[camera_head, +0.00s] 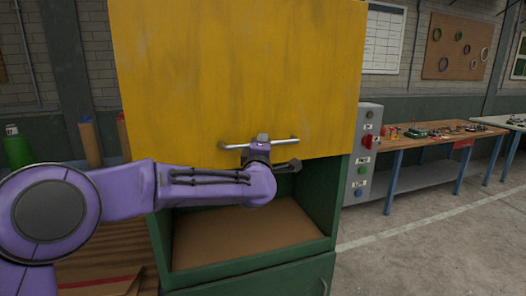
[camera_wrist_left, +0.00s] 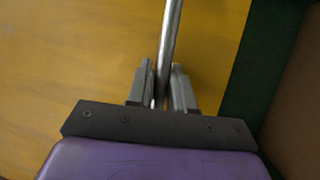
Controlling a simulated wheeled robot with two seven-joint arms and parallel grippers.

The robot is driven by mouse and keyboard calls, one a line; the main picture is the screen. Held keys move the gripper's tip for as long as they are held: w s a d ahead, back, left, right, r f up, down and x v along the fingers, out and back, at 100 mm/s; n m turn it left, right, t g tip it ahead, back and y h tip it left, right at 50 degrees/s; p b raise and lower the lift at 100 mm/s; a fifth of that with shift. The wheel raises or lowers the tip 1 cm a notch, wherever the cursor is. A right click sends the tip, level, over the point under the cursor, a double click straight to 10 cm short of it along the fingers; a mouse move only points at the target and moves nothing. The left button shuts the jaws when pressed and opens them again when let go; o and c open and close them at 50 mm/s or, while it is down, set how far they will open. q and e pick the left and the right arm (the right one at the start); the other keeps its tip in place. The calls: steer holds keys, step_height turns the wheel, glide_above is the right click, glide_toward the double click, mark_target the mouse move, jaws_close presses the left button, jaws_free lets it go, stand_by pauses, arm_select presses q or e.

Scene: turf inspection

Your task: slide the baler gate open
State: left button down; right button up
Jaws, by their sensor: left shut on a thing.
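The baler gate (camera_head: 235,75) is a large yellow panel on the front of a green baler (camera_head: 325,205). Its lower edge stands above an opening that shows the brown floor inside. A horizontal metal bar handle (camera_head: 285,142) runs across the lower part of the gate. My left gripper (camera_head: 262,140) is at the middle of this handle. In the left wrist view the fingers of my left gripper (camera_wrist_left: 163,88) are on either side of the bar (camera_wrist_left: 171,35), shut on it, with the yellow gate (camera_wrist_left: 75,60) behind. My right gripper is not in view.
A grey control box (camera_head: 362,155) with coloured buttons is at the baler's right side. A workbench (camera_head: 400,142) with small parts stands further right. A green bottle (camera_head: 18,150) is at the left. The concrete floor at the right is clear.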

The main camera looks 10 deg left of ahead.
arm_select(q)
steer(key=shift+r, duration=0.15)
steer(key=c, duration=1.1)
jaws_free()
steer(key=shift+s+f+b, duration=0.3)
steer(key=shift+s+b, duration=0.1)
steer(key=shift+b, duration=0.05)
steer(key=b+v, duration=0.4)
steer(key=v, duration=0.5)
steer(key=shift+s, duration=0.3)
steer(key=shift+d+r, duration=0.1)
